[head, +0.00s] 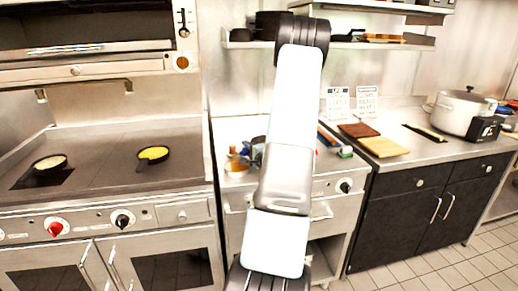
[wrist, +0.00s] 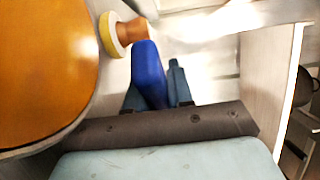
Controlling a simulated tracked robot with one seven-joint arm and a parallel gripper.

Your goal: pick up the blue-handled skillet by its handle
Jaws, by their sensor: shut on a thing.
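In the wrist view, a blue handle (wrist: 147,68) stands between the two dark fingers of my gripper (wrist: 153,90), which is shut on it. I take it as the skillet's handle, but its join to a pan is not clear. A large orange-brown round surface (wrist: 45,60) fills the left side, and I cannot tell whether it belongs to the skillet. In the head view, my arm reaches over the steel counter (head: 228,128) and hides my gripper and the handle. Small copper-coloured items (head: 237,164) show just left of the arm.
A yellow ring-shaped piece (wrist: 109,34) sits close by the handle's top. In the head view, a dark pan with yellow food (head: 153,153) and a pan with pale food (head: 50,163) stand on the griddle at left. Cutting boards (head: 383,146) and a large pot (head: 462,112) are at right.

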